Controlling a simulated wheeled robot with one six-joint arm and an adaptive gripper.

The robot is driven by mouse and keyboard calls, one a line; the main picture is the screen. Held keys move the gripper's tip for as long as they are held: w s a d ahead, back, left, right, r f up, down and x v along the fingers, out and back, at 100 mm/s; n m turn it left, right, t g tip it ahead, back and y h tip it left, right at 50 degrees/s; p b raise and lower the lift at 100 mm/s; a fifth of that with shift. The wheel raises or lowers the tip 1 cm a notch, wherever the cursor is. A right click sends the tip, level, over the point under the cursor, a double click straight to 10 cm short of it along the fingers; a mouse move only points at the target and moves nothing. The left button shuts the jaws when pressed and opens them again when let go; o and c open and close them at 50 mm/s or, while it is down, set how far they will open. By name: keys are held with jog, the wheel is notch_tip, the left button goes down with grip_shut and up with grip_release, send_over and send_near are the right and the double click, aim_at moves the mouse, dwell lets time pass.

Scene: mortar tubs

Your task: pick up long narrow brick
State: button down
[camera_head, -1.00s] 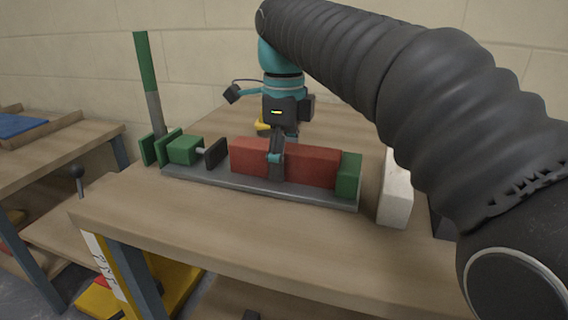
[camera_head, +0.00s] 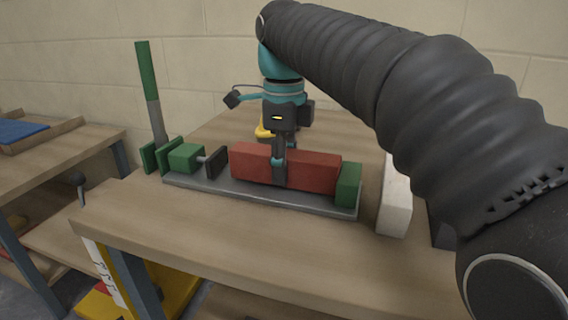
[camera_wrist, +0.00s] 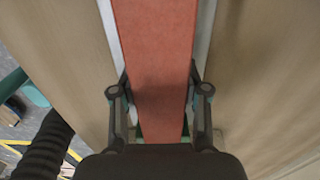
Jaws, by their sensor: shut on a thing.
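The long narrow brick (camera_head: 314,171) is red and lies lengthwise in a green and grey clamp (camera_head: 187,183) on the workbench. In the head view its right end is beside the clamp's green end block (camera_head: 348,184), and its left end is near the dark jaw plate (camera_head: 217,162). My gripper (camera_head: 279,176) reaches down from above and is shut on the brick near its middle, one finger showing on the near face. In the wrist view the brick (camera_wrist: 155,60) runs between both fingers of my gripper (camera_wrist: 160,105). The brick's underside is hidden.
A white block (camera_head: 395,203) stands right of the clamp, with a dark object beside it partly behind my arm. The clamp's upright green and grey handle (camera_head: 148,80) rises at the left. A yellow thing (camera_head: 263,131) lies behind my gripper. The bench front is clear.

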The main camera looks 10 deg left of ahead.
aim_at(289, 153)
notch_tip(289, 153, up, 5)
jog(key=p, duration=0.3)
jog(key=shift+r, duration=0.15)
jog(key=shift+d+r+b, duration=0.35)
jog(key=shift+d+r, duration=0.05)
jog(key=shift+r, duration=0.1)
jog(key=d, duration=0.5)
jog(key=s+d, duration=0.1)
jog(key=d, duration=0.5)
jog(key=d+b, duration=0.1)
jog(key=d, duration=0.4)
jog(key=shift+s+d+r, duration=0.1)
jog(key=shift+s+d, duration=0.05)
jog(key=shift+s, duration=0.05)
jog(key=shift+d, duration=0.4)
